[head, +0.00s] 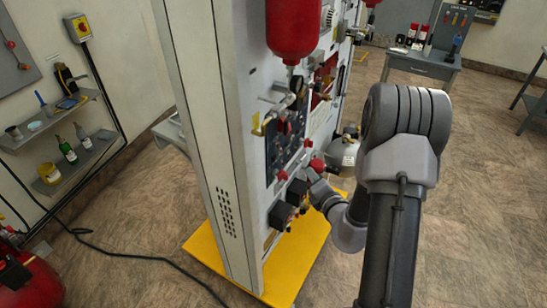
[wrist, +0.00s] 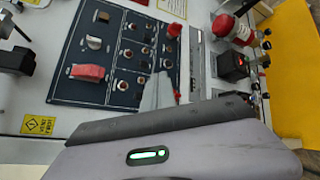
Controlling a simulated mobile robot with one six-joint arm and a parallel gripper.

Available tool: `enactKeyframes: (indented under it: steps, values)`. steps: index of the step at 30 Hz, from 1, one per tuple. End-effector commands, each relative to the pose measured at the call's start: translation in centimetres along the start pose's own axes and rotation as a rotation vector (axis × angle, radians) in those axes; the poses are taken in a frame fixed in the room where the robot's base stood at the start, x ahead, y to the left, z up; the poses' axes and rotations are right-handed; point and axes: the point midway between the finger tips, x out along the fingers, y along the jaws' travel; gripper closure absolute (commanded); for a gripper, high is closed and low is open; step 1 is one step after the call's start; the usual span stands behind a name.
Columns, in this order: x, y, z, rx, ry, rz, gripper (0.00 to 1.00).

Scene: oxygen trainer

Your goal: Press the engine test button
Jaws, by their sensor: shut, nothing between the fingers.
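The dark control panel (wrist: 75,50) fills the upper left of the wrist view, with several small round buttons (wrist: 126,54), a grey rotary knob (wrist: 94,42) and a red switch cover (wrist: 88,72). The labels are too small to read, so I cannot tell which button is the engine test button. In the head view the panel (head: 279,150) is seen edge-on on the tall trainer cabinet (head: 215,130). My gripper (head: 313,178) is shut and empty, close to the cabinet's face and lower than the panel's middle. Contact cannot be made out. It also shows in the wrist view (wrist: 155,95).
A red knob (wrist: 222,25) and a black box with a red light (wrist: 232,65) stick out beside the panel. A red cylinder (head: 293,30) hangs above it. The yellow base (head: 285,265) lies under the cabinet.

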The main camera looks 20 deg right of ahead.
Motion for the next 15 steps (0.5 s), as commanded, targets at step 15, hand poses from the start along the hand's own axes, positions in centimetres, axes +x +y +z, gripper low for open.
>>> enactKeyframes:
  steps: [15]
  values:
    - [2.2, 1.9, -1.8, -0.004, 0.006, 0.005, 1.00]
